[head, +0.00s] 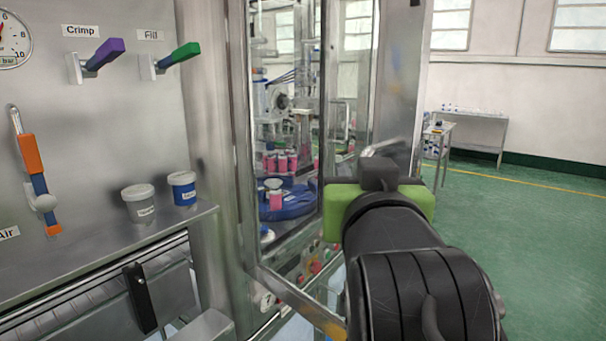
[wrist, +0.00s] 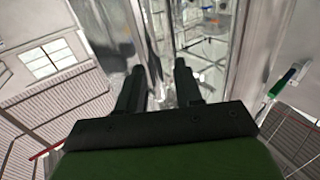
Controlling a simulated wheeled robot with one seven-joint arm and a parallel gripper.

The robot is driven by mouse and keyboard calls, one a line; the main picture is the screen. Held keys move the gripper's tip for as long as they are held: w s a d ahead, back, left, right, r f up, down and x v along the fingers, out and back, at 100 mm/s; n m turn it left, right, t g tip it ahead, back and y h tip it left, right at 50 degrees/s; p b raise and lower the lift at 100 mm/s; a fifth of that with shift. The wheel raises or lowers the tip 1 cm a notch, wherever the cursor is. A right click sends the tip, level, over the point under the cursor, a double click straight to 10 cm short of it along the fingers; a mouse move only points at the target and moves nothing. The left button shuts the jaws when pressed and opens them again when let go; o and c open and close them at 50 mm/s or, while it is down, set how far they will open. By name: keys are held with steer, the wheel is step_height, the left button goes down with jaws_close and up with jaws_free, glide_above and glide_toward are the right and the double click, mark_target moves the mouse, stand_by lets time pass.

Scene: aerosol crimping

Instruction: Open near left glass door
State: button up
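The near left glass door (head: 300,297) has a metal frame and stands in the middle of the head view, with machinery visible through the glass. I cannot tell whether it is ajar. My gripper (head: 378,172), with a green body and black fingers, is at the right of the door opening, by a metal post. A bent metal bar, perhaps the handle (head: 382,148), shows just beyond the gripper. In the wrist view the two fingers (wrist: 158,72) are apart, with metal framing and glass beyond them. No grasped thing shows between them; contact with the handle cannot be seen.
Left is a steel panel with a purple Crimp lever (head: 105,54), a green Fill lever (head: 178,55) and an orange-blue Air valve (head: 35,175). White (head: 140,205) and blue (head: 183,190) tubs stand on its ledge. Pink cans are behind the glass. Green floor on the right is open.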

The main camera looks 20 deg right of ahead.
steer(key=v, duration=0.6)
steer(key=shift+s+a, duration=0.2)
steer(key=shift+s, duration=0.15)
steer(key=s+a+f+n+g+y+p, duration=0.2)
steer(key=f+g+y+p, duration=0.2)
steer(key=f, duration=0.6)
steer(key=s+a+f+n+g+y+p, duration=0.2)
steer(key=a+f+n+g+y+p, duration=0.1)
steer(key=f, duration=0.8)
steer(key=g+y+p, duration=0.1)
steer(key=g+p, duration=0.1)
steer(key=g, duration=0.1)
steer(key=shift+s+a+f+n, duration=0.3)
steer(key=shift+f, duration=0.05)
